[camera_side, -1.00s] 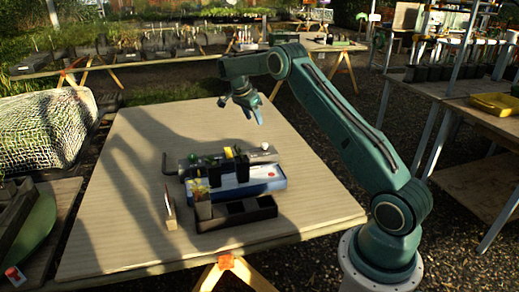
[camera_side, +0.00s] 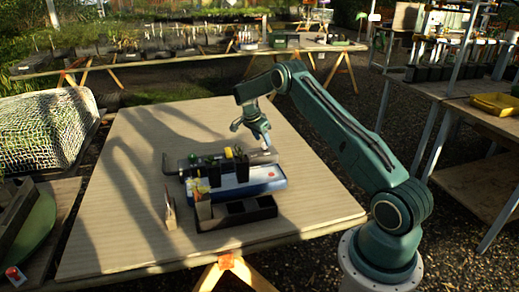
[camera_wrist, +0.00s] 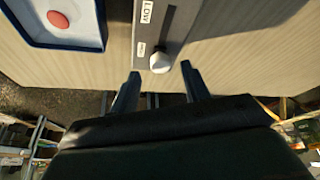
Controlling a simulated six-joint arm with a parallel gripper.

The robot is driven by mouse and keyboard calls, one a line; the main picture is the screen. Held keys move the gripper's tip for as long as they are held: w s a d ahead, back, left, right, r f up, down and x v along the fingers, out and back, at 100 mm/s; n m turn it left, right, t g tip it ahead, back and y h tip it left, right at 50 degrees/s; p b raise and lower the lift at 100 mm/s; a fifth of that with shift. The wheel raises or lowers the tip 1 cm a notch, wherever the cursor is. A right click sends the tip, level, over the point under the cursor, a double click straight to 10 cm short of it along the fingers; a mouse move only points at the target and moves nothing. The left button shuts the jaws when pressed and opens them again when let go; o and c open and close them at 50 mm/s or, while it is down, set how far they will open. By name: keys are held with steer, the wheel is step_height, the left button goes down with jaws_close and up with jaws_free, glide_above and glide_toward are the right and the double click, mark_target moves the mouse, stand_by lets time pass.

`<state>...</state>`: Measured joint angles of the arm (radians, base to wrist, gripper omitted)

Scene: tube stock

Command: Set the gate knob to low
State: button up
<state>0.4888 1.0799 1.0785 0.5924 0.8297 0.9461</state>
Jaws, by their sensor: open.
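In the wrist view the white round gate knob (camera_wrist: 160,63) sits in a dark slot on the grey gate panel (camera_wrist: 186,18). The knob is near the slot's end closest to my gripper, beside a small label too blurred to read. The LOW label (camera_wrist: 147,12) is farther along the slot, toward the top. My gripper (camera_wrist: 160,86) is open and empty, its two fingers apart with the knob just beyond and between their tips. In the side view my gripper (camera_side: 262,139) hangs over the right end of the grey unit (camera_side: 262,157) and mostly hides the knob.
In the side view, black pots with seedlings (camera_side: 242,166) stand by the grey unit. A black compartment tray (camera_side: 238,212) and a wooden holder (camera_side: 170,214) are in front. The tabletop's left and back are clear.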

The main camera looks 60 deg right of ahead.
steer(key=shift+x, duration=1.1)
jaws_close()
